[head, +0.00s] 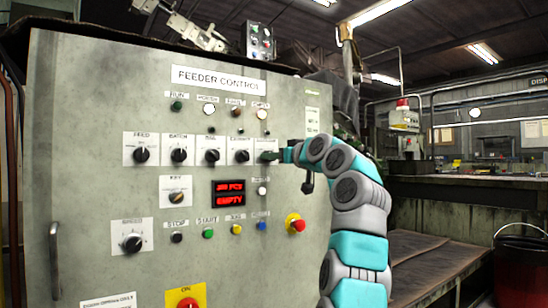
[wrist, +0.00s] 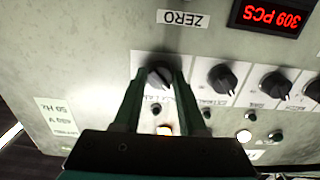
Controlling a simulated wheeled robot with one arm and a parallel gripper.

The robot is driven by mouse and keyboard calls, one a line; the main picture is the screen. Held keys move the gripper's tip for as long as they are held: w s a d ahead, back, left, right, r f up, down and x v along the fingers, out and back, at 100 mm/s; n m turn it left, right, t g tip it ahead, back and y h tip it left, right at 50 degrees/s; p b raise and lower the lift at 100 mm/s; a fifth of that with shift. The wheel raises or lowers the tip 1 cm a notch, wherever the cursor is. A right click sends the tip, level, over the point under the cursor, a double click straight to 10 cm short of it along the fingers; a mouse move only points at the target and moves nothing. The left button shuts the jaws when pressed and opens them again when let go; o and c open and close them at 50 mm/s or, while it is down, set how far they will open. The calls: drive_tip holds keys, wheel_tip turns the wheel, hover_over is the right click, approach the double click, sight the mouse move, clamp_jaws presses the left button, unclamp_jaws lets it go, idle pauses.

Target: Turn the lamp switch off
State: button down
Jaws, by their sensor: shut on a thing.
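The lamp switch is the black rotary knob (wrist: 158,77) at the right end of the upper knob row on the grey feeder control panel (head: 90,100). Its label, upside down in the wrist view, is partly covered by my fingers. My gripper (wrist: 160,80) is shut on this knob, one finger on each side. In the head view my gripper (head: 284,155) reaches the knob from the right and hides most of it. The knob's exact pointer direction cannot be made out. A pale indicator (head: 262,114) above it glows.
Several other knobs stand left of it in the head view, the exhaust knob (head: 242,156) closest. A red mushroom button (head: 296,223) sits below right, near my arm. A red display (head: 229,193) lies below the row. A bench (head: 450,192) stands at the right.

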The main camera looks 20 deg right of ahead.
idle(0.4)
drive_tip(key=shift+c, duration=2.3)
unclamp_jaws()
drive_tip(key=b+v, duration=0.2)
drive_tip(key=v, duration=0.5)
drive_tip(key=shift+s, duration=0.3)
